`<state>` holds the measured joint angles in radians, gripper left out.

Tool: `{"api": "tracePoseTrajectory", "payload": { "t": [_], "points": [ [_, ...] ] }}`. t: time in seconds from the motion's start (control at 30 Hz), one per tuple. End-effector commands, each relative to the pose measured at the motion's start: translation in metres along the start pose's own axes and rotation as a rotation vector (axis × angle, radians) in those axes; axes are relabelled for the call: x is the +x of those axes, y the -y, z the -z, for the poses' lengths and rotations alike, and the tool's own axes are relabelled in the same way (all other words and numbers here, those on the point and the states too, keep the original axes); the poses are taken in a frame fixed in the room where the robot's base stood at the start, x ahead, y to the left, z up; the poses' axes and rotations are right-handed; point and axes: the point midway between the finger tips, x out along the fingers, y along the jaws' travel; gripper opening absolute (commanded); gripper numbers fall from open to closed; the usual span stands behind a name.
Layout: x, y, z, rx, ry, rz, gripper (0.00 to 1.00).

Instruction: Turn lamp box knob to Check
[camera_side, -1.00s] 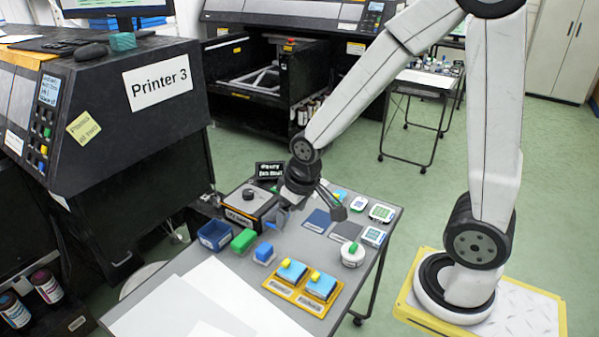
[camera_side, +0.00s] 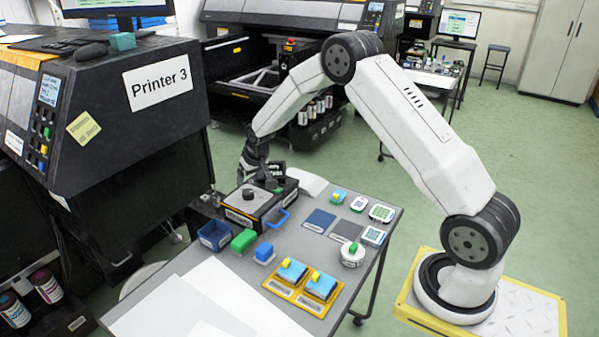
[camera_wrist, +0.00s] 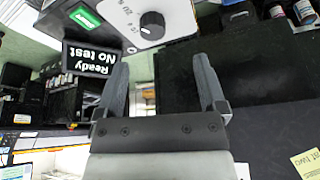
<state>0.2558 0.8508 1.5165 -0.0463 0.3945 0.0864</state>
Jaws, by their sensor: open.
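The lamp box (camera_side: 245,218) stands at the back left of the grey table. A round dark knob (camera_side: 248,194) is on its top. In the wrist view, the black knob (camera_wrist: 152,25) with a light pointer mark sits on a pale panel with small printed marks. A lit green patch (camera_wrist: 86,16) is beside it. A black sign (camera_wrist: 90,58) reads "Ready No test", upside down. My gripper (camera_wrist: 160,66) is open and empty, its fingers apart from the knob. In the side view, my gripper (camera_side: 258,178) is just behind the box; its fingertips are hard to make out.
A blue loop handle (camera_side: 283,217) is at the box's right. A blue bin (camera_side: 214,236), a green block (camera_side: 243,240) and a blue block (camera_side: 264,253) stand in front. Yellow trays (camera_side: 303,290) lie nearer. Printer 3 (camera_side: 110,120) rises at left. White sheets (camera_side: 185,305) cover the front left.

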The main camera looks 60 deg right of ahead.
Motion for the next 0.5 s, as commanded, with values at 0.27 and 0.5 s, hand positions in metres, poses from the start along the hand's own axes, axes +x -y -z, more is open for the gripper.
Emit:
{"api": "tracePoseTrajectory", "payload": {
  "t": [0.27, 0.5],
  "points": [
    [0.019, -0.012, 0.012, 0.023, -0.012, -0.009, 0.9],
    [0.02, -0.012, 0.012, 0.023, -0.012, -0.009, 0.9]
  ]
}}
